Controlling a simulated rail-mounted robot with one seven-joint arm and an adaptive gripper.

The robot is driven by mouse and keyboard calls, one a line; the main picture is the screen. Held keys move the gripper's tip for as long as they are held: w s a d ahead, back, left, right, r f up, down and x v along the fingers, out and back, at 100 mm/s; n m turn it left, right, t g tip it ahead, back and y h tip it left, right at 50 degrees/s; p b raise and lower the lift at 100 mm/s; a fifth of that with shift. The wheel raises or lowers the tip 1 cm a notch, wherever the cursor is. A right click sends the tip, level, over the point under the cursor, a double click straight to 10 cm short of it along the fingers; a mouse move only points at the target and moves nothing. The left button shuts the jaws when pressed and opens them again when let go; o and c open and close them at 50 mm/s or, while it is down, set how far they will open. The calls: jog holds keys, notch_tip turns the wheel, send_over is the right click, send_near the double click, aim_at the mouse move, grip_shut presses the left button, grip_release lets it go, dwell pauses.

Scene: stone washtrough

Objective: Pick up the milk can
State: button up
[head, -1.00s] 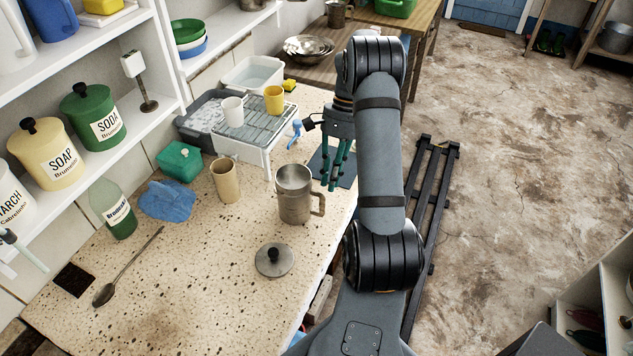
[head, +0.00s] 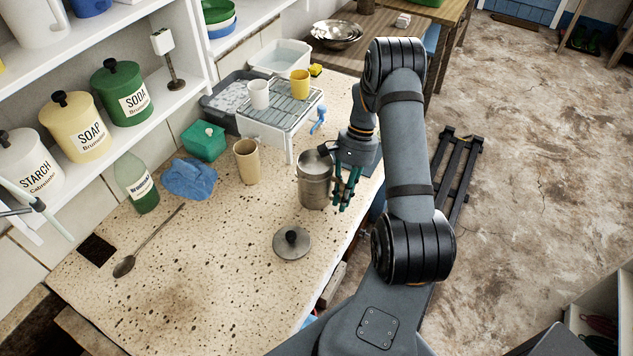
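The milk can (head: 314,182) is a grey metal can, upright on the speckled stone top near its right edge. Its top is partly covered by my gripper. A round grey lid with a dark knob (head: 291,243) lies apart on the stone, in front of the can. My gripper (head: 346,203) points down at the can's right side, its teal fingers where the handle is. The handle is hidden behind the fingers, so I cannot tell whether they touch it or have closed on it. The can still rests on the stone.
A tan mug (head: 247,162), a blue cloth (head: 190,179), a green box (head: 203,141) and a bottle (head: 136,184) stand to the left. A drying rack (head: 278,118) with two cups is behind. A spoon (head: 148,240) lies front left. The front stone is clear.

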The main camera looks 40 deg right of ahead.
jog(key=shift+c, duration=0.7)
grip_shut()
